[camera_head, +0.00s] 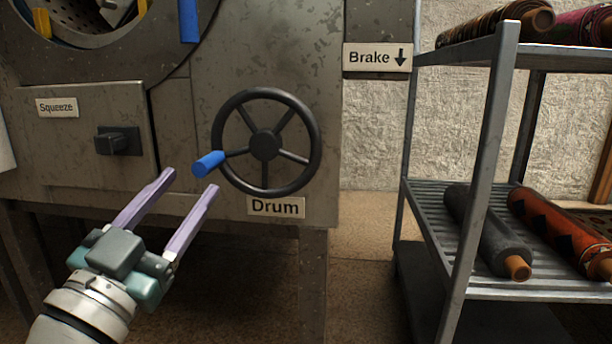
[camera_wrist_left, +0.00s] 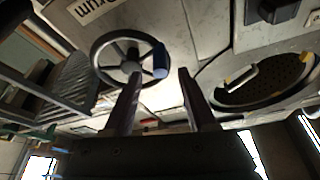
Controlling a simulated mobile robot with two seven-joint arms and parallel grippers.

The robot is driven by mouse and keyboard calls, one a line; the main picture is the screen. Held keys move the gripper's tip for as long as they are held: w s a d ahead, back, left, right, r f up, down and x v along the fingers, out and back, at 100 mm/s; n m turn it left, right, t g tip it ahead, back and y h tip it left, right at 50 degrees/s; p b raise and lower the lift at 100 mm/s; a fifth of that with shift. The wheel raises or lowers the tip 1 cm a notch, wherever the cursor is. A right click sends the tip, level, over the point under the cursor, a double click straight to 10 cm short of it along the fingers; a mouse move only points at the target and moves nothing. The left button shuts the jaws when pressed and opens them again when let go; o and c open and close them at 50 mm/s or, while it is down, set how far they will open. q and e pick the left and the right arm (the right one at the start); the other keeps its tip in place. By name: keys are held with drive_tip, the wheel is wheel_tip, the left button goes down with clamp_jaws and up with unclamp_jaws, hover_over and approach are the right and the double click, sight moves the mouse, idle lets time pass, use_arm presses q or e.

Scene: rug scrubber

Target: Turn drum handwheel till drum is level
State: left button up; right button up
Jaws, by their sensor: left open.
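The drum handwheel (camera_head: 265,144) is a dark spoked wheel on the machine's front, above a "Drum" label (camera_head: 276,207). Its blue handle (camera_head: 208,164) sticks out at the lower left of the rim. My left gripper (camera_head: 192,180) is open and empty, its two purple fingers pointing up toward the handle, just below and left of it. In the left wrist view the wheel (camera_wrist_left: 131,59) and blue handle (camera_wrist_left: 160,61) show beyond the fingertips, with nothing between the fingers. The drum (camera_head: 88,22) shows only in part at the top left. My right gripper is not in view.
A "Squeeze" panel with a dark knob (camera_head: 118,140) is left of the wheel. A "Brake" label (camera_head: 377,57) with a down arrow is at the upper right. A metal rack (camera_head: 484,140) holding rolled rugs stands at the right. Open floor lies under the machine.

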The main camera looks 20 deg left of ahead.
sight(205, 166)
use_arm(q)
drive_tip(key=b+x, duration=0.1)
drive_tip(key=x, duration=0.3)
drive_tip(key=shift+w+b, duration=0.3)
drive_tip(key=shift+w, duration=0.1)
drive_tip(key=shift+w+a+r, duration=0.1)
drive_tip(key=shift+w+r, duration=0.2)
drive_tip(key=shift+w, duration=0.1)
clamp_jaws()
idle(0.7)
